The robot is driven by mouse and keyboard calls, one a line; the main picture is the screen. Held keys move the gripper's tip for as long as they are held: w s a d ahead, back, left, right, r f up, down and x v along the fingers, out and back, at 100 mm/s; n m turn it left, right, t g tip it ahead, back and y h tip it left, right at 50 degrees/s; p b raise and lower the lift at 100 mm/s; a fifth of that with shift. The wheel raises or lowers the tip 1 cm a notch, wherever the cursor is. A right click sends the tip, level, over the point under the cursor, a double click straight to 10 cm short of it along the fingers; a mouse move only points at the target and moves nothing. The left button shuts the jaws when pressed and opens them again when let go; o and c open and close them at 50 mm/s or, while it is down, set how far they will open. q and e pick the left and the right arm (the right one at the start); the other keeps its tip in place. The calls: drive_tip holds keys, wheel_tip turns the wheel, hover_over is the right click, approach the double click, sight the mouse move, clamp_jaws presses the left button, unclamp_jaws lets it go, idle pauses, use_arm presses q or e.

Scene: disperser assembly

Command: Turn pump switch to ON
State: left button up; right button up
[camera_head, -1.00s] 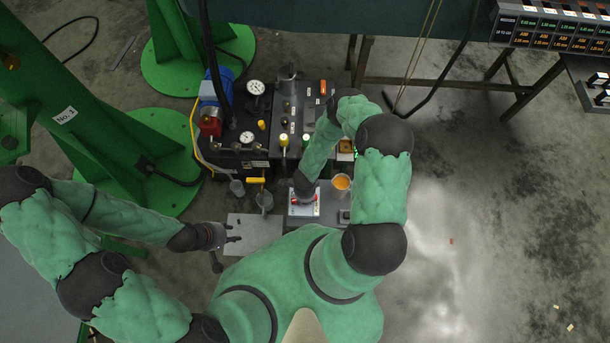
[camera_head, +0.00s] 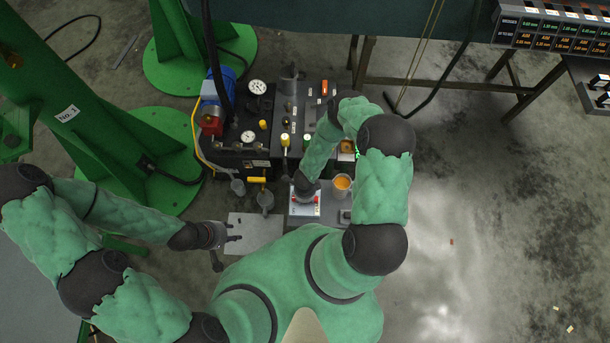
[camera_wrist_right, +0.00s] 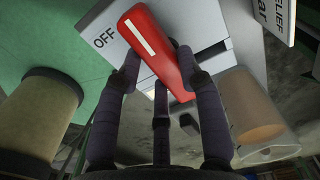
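The pump switch is a red handle with a white stripe (camera_wrist_right: 150,45), seen in the right wrist view on a light grey plate (camera_wrist_right: 105,18). "OFF" is printed on the plate to the left of the handle. The handle slants from upper left to lower right. My right gripper (camera_wrist_right: 158,62) has dark fingers on both sides of the handle, seemingly touching it. In the head view, the right gripper (camera_head: 305,189) is over the white switch plate (camera_head: 303,210), hiding most of the switch. My left gripper (camera_head: 231,232) is open and empty over a grey plate.
A cup with orange contents (camera_head: 342,183) stands just right of the switch; a clear cup (camera_wrist_right: 250,112) is also close in the wrist view. The pump unit with gauges (camera_head: 248,137) and valves stands behind. A grey flat plate (camera_head: 262,226) lies left of the switch.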

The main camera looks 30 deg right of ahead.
drive_tip(key=o, duration=0.4)
wheel_tip(320, 180, up, 12)
idle(0.7)
idle(0.5)
drive_tip(key=s+a+r+n+y, duration=0.1)
drive_tip(key=a+r+n, duration=0.2)
drive_tip(key=n, duration=0.4)
drive_tip(key=s+a+r+n+y, duration=0.1)
drive_tip(key=s+a+r+n, duration=0.1)
drive_tip(key=n, duration=0.5)
drive_tip(key=s+a+r+n+y, duration=0.1)
drive_tip(key=a+r+n, duration=0.3)
drive_tip(key=n, duration=0.4)
drive_tip(key=shift+s+a+r+y, duration=0.15)
drive_tip(key=shift+s+a+y, duration=0.1)
drive_tip(key=shift+a, duration=0.15)
drive_tip(key=shift+s+a+r+y, duration=0.1)
drive_tip(key=shift+a+y, duration=0.15)
drive_tip(key=shift+a, duration=0.15)
